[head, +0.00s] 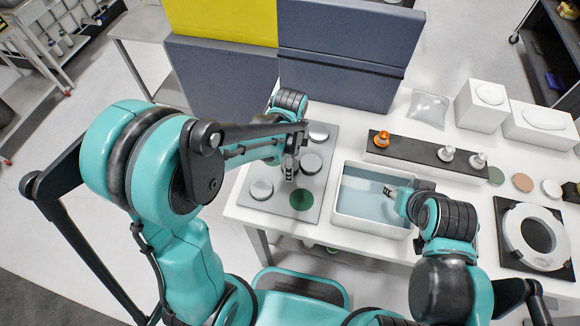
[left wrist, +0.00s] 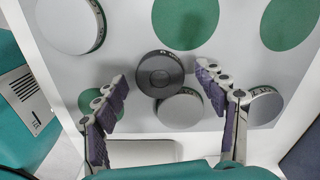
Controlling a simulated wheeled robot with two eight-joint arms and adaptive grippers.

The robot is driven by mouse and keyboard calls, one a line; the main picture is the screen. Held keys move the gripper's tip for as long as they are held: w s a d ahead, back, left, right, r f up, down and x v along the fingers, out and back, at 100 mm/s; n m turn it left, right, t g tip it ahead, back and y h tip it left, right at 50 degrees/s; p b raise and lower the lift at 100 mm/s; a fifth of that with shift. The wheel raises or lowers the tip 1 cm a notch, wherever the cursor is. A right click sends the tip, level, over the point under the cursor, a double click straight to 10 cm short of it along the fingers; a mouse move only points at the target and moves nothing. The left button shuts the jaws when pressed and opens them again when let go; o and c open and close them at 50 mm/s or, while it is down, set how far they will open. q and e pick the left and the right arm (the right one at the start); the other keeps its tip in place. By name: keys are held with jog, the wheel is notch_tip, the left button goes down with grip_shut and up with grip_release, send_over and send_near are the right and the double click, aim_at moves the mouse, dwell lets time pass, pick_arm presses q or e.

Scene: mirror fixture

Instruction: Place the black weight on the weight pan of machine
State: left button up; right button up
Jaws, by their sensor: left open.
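The black weight (left wrist: 160,73) is a dark round disc with a small raised centre. In the left wrist view it lies between and beyond the fingertips of my left gripper (left wrist: 162,84), which is open. I cannot tell whether the fingers touch it. In the head view my left gripper (head: 290,167) hangs over the grey plate (head: 327,180) and the weight is not clearly seen. My right gripper (head: 391,191) is over the white bin (head: 372,224); its jaw opening is too small to judge. I cannot identify the machine's weight pan with certainty.
Silver discs (head: 311,163) and green circles (head: 303,199) are on the plate. A black square with a white ring (head: 512,238) lies at right. Blue-grey panels (head: 345,60) stand behind.

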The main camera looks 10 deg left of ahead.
pick_arm(q)
jog(key=shift+c, duration=0.4)
grip_shut()
jog(key=shift+r, duration=0.2)
jog(key=shift+r, duration=0.3)
jog(key=r, duration=0.1)
jog(key=r+p, duration=0.2)
jog(key=r, duration=0.1)
jog(key=shift+s+d, duration=0.1)
jog(key=shift+d, duration=0.25)
jog(key=s+d+r+p, duration=0.2)
jog(key=d+r, duration=0.4)
jog(key=d, duration=0.4)
jog(key=shift+s+d, duration=0.25)
jog(key=shift+s, duration=0.4)
